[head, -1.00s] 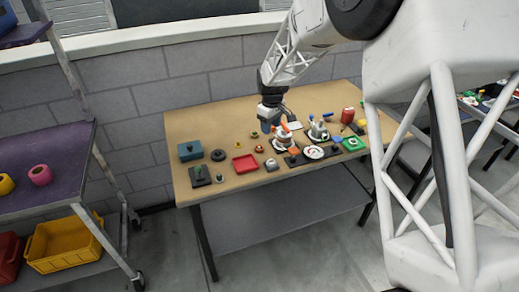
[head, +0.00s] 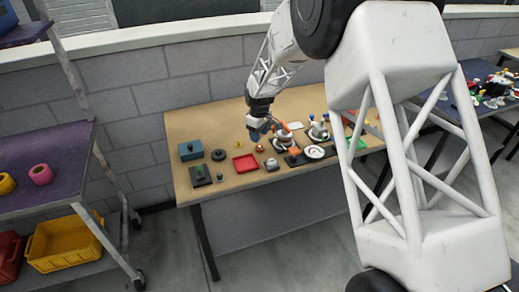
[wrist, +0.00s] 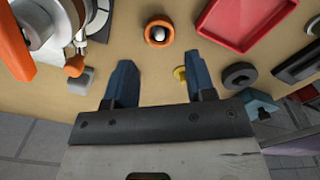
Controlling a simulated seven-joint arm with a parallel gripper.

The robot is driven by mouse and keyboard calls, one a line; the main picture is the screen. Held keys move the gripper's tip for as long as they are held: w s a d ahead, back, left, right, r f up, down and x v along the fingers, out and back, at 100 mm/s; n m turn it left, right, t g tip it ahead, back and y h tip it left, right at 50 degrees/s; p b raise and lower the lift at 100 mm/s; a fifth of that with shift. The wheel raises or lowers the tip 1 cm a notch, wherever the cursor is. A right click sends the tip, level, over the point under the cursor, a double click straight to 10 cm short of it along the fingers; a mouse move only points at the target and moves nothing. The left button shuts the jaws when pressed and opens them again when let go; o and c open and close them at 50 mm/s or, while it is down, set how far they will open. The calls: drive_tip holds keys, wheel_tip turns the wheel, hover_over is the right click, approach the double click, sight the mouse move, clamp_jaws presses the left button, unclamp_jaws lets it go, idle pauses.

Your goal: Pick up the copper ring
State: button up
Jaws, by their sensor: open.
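A copper-orange ring (wrist: 158,32) lies on the wooden table around a pale rounded centre. It looks like the small reddish ring (head: 260,148) in the head view. My gripper (wrist: 160,62) is open and empty, its two blue fingers spread apart. In the wrist view the ring is beyond the fingertips, roughly in line with the gap between them. In the head view my gripper (head: 262,134) is low over the table, just behind the ring. The height of the fingertips above the table is hard to tell.
A white-and-orange device (wrist: 26,58) stands left. Bare wood surrounds the copper-orange ring.

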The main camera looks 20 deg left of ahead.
sight(260, 146)
drive_tip(key=shift+f, duration=0.4)
drive_tip(key=shift+f, duration=0.1)
drive_tip(key=shift+d+f, duration=0.1)
drive_tip(key=shift+f, duration=2.4)
drive_tip(key=shift+c, duration=0.3)
drive_tip(key=c, duration=0.6)
drive_tip(key=shift+c, duration=0.2)
drive_tip(key=shift+r, duration=0.15)
